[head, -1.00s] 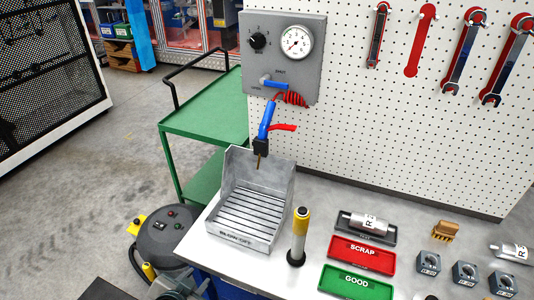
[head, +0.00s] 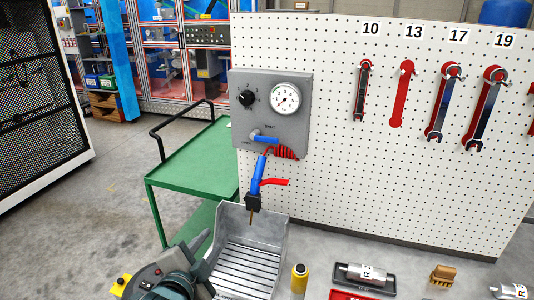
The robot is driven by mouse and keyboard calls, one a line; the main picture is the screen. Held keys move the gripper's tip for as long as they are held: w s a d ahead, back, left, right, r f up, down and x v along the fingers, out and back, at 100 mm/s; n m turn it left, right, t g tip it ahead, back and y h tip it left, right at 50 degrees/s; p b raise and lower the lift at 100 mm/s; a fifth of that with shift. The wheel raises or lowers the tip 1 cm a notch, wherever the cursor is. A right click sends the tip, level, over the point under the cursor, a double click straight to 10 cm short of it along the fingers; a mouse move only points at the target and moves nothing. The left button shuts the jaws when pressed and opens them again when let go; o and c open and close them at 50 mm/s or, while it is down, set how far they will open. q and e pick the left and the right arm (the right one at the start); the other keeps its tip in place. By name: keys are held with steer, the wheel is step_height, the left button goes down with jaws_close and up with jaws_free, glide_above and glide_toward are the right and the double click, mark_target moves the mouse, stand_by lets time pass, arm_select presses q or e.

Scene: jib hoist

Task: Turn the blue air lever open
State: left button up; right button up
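The blue air lever (head: 266,140) sits low on the grey panel (head: 296,116), which is fixed to the left end of the pegboard. The lever lies roughly level and points right from its pivot, under the label SHUT. A smaller label at its left is too small to read now. My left gripper (head: 201,245) is at the bottom left, beside the left wall of the grey tray, well below and left of the lever and apart from it. Its fingers are not clear enough to tell open from shut. My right gripper is not in view.
A blue air gun (head: 258,174) with a red trigger hangs just below the lever, over the grey tray (head: 270,222). A green cart (head: 190,160) stands left of the panel.

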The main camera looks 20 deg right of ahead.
mark_target(270, 141)
arm_select(q)
steer(key=w+d+r+m+t+h, duration=0.1)
steer(key=d+r+m, duration=0.3)
steer(key=r, duration=0.4)
steer(key=w+d+r+m+t+h, duration=0.1)
steer(key=w+d+r+m+h, duration=0.1)
steer(key=r, duration=0.5)
steer(key=d+m+h, duration=0.1)
steer(key=d+m, duration=0.1)
steer(key=d, duration=0.1)
steer(key=shift+d+r, duration=0.35)
steer(key=shift+w, duration=0.15)
steer(key=p+x, duration=0.5)
steer(key=x, duration=1.2)
steer(key=shift+d, duration=0.15)
jaws_close()
